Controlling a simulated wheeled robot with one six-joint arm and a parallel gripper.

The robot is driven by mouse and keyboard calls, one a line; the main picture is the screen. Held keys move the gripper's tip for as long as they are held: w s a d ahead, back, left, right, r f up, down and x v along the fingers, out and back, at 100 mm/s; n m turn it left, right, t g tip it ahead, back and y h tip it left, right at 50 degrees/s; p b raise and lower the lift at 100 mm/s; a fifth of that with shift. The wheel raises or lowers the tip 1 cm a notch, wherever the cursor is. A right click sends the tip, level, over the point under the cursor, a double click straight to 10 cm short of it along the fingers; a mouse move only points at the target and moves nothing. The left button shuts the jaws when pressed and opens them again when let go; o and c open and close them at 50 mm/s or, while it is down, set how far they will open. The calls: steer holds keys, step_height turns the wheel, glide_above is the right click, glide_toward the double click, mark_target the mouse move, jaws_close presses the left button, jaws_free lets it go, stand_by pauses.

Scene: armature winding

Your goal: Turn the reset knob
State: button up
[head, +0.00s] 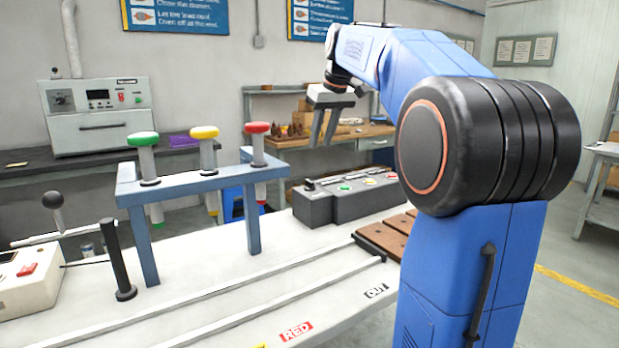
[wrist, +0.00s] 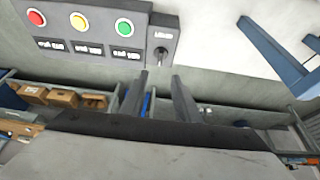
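A grey control box (head: 345,205) stands on the bench. The wrist view shows its top with a small dark knob (wrist: 163,52) at the right end, under a label too small to read. This is likely the reset knob; it also shows at the box's left end in the head view (head: 310,185). My gripper (head: 324,140) is open and empty, held above and behind the box with its fingers pointing down. In the wrist view my two fingers (wrist: 160,88) stand apart, and the knob appears beyond their tips, roughly in line with the gap.
The box also carries red (wrist: 36,17), yellow (wrist: 79,21) and green (wrist: 124,27) buttons. A blue stand (head: 185,180) with coloured-topped plungers is left of the box. Brown blocks (head: 385,236) lie nearby on the right. A wooden workbench (head: 345,135) is behind.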

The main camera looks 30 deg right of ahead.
mark_target(310, 181)
steer(key=x, duration=1.4)
steer(key=shift+w+f, duration=0.15)
steer(key=shift+f, duration=0.1)
jaws_close()
